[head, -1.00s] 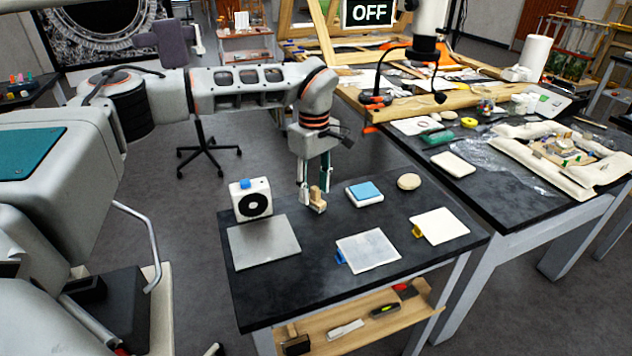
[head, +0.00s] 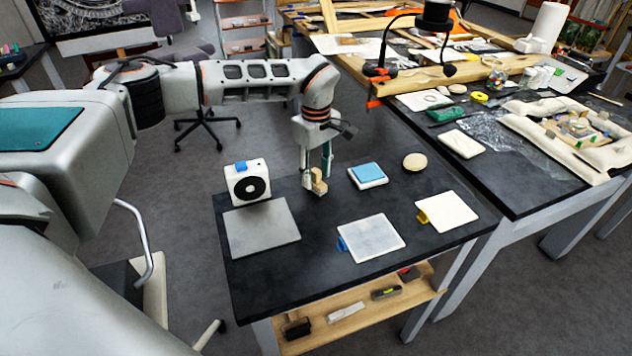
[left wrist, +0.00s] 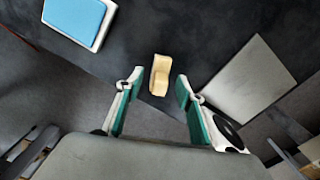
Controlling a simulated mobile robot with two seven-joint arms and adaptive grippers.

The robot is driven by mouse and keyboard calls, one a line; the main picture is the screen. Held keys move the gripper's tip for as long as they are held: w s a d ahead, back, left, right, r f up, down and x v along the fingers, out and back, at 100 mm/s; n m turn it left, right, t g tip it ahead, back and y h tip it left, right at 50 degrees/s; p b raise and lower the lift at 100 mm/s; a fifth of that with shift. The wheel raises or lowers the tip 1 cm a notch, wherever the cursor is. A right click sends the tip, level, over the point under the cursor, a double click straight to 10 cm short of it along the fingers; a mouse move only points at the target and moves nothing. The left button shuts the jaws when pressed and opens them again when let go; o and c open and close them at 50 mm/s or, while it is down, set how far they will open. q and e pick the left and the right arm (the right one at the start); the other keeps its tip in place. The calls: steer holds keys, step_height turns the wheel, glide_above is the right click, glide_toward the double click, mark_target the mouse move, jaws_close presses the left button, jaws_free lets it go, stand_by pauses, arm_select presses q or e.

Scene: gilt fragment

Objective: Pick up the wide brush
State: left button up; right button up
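The wide brush is most likely the small pale wooden piece (head: 319,184) standing on the dark table near its far edge. The left wrist view shows it as a notched, cream-coloured block (left wrist: 160,75); I see no bristles. My left gripper (head: 316,178) points down over it. In the left wrist view my left gripper (left wrist: 157,80) is open, with green-padded fingers spread to either side and dark gaps between them and the piece. My right gripper is in neither view.
A white box with a black disc (head: 247,182) and a grey plate (head: 262,228) are left of the piece. A blue-topped block (head: 367,174), a round disc (head: 414,161) and two pale squares (head: 371,238) (head: 447,212) lie to the right. The table's front middle is clear.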

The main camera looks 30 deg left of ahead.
mark_target(316, 170)
arm_select(q)
steer(key=shift+f, duration=0.4)
jaws_close()
steer(key=shift+r, duration=0.2)
step_height(316, 170, up, 20)
steer(key=shift+f, duration=0.15)
stand_by(0.4)
